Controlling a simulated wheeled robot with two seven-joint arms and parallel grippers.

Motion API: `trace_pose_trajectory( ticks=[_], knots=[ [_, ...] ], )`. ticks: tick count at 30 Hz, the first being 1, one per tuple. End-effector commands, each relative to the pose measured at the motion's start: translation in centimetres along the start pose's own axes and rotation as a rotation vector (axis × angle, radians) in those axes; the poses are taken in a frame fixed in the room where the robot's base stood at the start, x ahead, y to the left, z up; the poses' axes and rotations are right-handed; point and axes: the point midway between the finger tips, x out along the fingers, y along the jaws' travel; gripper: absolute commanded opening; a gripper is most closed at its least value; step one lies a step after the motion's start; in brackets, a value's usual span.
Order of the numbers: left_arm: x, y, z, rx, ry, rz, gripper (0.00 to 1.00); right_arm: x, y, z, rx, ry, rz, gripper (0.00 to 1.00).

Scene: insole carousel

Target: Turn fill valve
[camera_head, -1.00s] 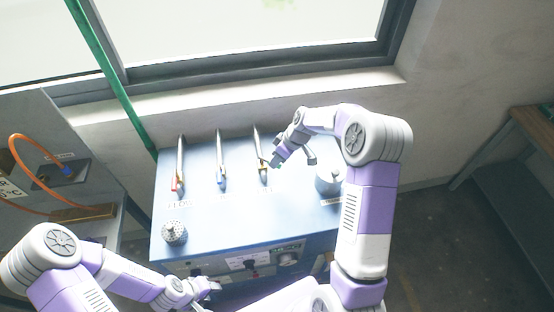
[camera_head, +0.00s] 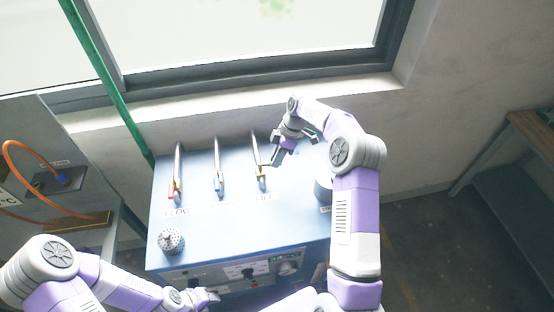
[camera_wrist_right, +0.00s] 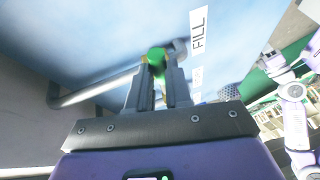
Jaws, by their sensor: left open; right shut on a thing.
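The fill valve (camera_head: 262,183) is the rightmost of three valves on the blue cabinet top, on a metal pipe. Its label, FILL (camera_wrist_right: 199,32), shows in the right wrist view. My right gripper (camera_head: 272,164) is beside this valve. In the right wrist view my right gripper (camera_wrist_right: 158,75) is shut on the green end of the valve handle (camera_wrist_right: 157,60), which sits between its fingertips. The handle's exact angle is hard to tell. My left gripper (camera_head: 211,296) is open and low, by the cabinet's front.
The flow valve (camera_head: 174,190), red-handled, and a blue-handled valve (camera_head: 220,185) stand left of it. A perforated metal knob (camera_head: 171,241) is at the front left, and a round canister (camera_head: 323,188) is at the right. A green pole (camera_head: 115,95) rises behind.

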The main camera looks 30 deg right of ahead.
Motion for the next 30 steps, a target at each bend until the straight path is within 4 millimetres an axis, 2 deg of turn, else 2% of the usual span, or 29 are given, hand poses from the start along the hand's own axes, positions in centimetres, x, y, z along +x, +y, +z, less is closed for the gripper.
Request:
trace_pose_trajectory(
  ticks=[9, 21, 22, 24, 27, 30],
  knots=[
    [-0.35, 0.13, 0.01, 0.000, 0.000, 0.000, 0.43, -0.19, 0.54, -0.19, -0.076, -0.015, -0.027, 0.00],
    [-0.35, 0.13, 0.01, 0.000, 0.000, 0.000, 0.43, -0.23, 0.59, -0.20, -0.086, -0.018, -0.028, 0.00],
    [-0.35, 0.12, 0.01, 0.000, 0.000, 0.000, 0.43, -0.23, 0.59, -0.20, -0.086, -0.018, -0.028, 0.20],
    [-0.35, 0.13, 0.01, 0.000, 0.000, 0.000, 0.43, -0.22, 0.58, -0.20, -0.086, -0.018, -0.029, 0.31],
    [-0.35, 0.13, 0.01, 0.000, 0.000, 0.000, 0.43, -0.17, 0.56, -0.18, -0.084, -0.018, -0.030, 0.44],
    [-0.35, 0.13, 0.01, 0.000, 0.000, 0.000, 0.43, -0.14, 0.55, -0.16, -0.083, -0.018, -0.031, 0.44]
  ],
)
